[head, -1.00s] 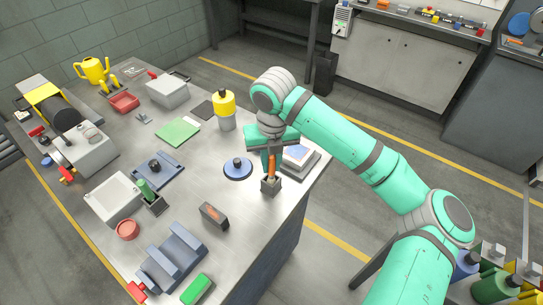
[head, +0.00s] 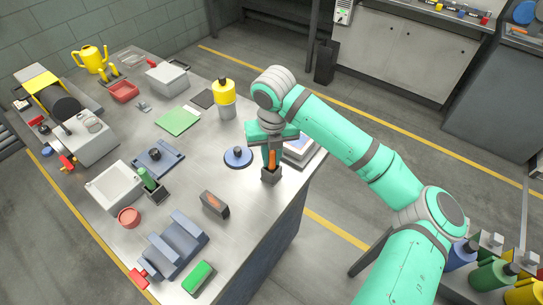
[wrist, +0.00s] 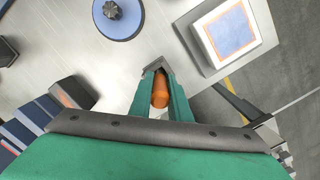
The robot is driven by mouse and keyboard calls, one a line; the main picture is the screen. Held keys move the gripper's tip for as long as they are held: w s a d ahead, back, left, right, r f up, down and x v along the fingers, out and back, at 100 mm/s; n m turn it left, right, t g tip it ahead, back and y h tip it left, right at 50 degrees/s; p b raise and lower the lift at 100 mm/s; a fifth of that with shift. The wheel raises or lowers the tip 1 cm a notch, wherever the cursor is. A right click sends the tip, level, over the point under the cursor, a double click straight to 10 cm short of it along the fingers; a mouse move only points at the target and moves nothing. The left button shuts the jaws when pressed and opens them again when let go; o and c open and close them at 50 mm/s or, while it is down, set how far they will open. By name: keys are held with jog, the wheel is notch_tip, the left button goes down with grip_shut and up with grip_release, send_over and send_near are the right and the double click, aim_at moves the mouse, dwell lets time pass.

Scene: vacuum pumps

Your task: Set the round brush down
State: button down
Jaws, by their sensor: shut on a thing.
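The round brush, as far as I can tell, is the piece with an orange handle (head: 271,158), upright between the fingers of my gripper (head: 270,164). In the wrist view the orange handle (wrist: 161,93) sits between the two green fingers (wrist: 163,84), which are shut on it. Its lower end is hidden in or behind a small dark square holder (head: 271,175) near the table's right edge. In the wrist view part of the holder (wrist: 154,66) shows at the fingertips. I cannot tell whether the brush touches the holder's bottom.
A blue round disc with a dark knob (head: 238,157) lies left of my gripper. A pad-topped device (head: 299,150) stands close on the right. A dark block (head: 215,204) is nearer the front. A green-handled piece in a holder (head: 149,182) stands further left.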

jog(key=shift+f, duration=0.1)
jog(key=c, duration=1.6)
grip_release()
jog(key=r, duration=0.7)
jog(key=s+r, duration=0.1)
jog(key=r, duration=0.2)
jog(key=shift+d+r, duration=0.15)
jog(key=shift+r, duration=0.2)
jog(key=shift+w, duration=0.1)
jog(key=c, duration=0.3)
grip_shut()
